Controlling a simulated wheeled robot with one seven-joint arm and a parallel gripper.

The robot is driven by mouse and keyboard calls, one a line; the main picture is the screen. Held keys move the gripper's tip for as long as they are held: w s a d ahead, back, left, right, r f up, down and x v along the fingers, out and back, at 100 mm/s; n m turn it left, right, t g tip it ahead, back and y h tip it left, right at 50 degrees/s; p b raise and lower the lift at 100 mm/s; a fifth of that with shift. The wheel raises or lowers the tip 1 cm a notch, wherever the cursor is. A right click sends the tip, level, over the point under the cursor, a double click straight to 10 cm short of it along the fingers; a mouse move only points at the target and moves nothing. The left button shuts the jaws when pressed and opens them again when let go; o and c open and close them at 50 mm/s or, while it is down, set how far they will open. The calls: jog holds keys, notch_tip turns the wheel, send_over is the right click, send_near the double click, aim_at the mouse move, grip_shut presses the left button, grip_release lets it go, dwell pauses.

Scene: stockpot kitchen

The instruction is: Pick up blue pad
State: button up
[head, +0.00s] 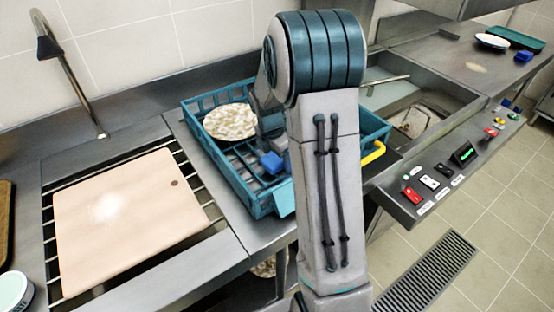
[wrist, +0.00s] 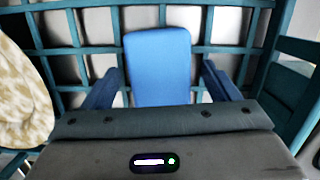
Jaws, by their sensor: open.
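The blue pad (wrist: 158,62) stands out between the two fingers of my gripper (wrist: 161,72) in the wrist view. The fingers are spread, with a gap on each side of the pad. The pad's near end is hidden behind the gripper body. In the head view, a blue patch that looks like the pad (head: 272,162) shows inside the teal crate (head: 262,206), under my wrist. My arm hides part of the crate, and my fingers are hard to make out there.
A speckled plate (head: 230,121) leans in the crate, left of my gripper; it also shows in the wrist view (wrist: 22,100). A cutting board (head: 125,220) lies left of the crate. A faucet (head: 75,80) rises behind it. Another blue block (head: 523,56) lies on the far right counter.

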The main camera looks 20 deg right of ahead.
jog(key=c, duration=1.1)
jog(key=shift+o, duration=0.2)
jog(key=shift+r, duration=0.1)
jog(key=shift+r, duration=0.5)
notch_tip(320, 180, up, 3)
jog(key=shift+f, duration=0.1)
jog(key=s+d+r+b, duration=0.1)
jog(key=s+d+r, duration=0.4)
jog(key=s, duration=0.5)
notch_tip(320, 180, up, 2)
jog(key=shift+s+d+r, duration=0.1)
jog(key=shift+s+d, duration=0.05)
jog(key=shift+s, duration=0.1)
jog(key=shift+o, duration=0.5)
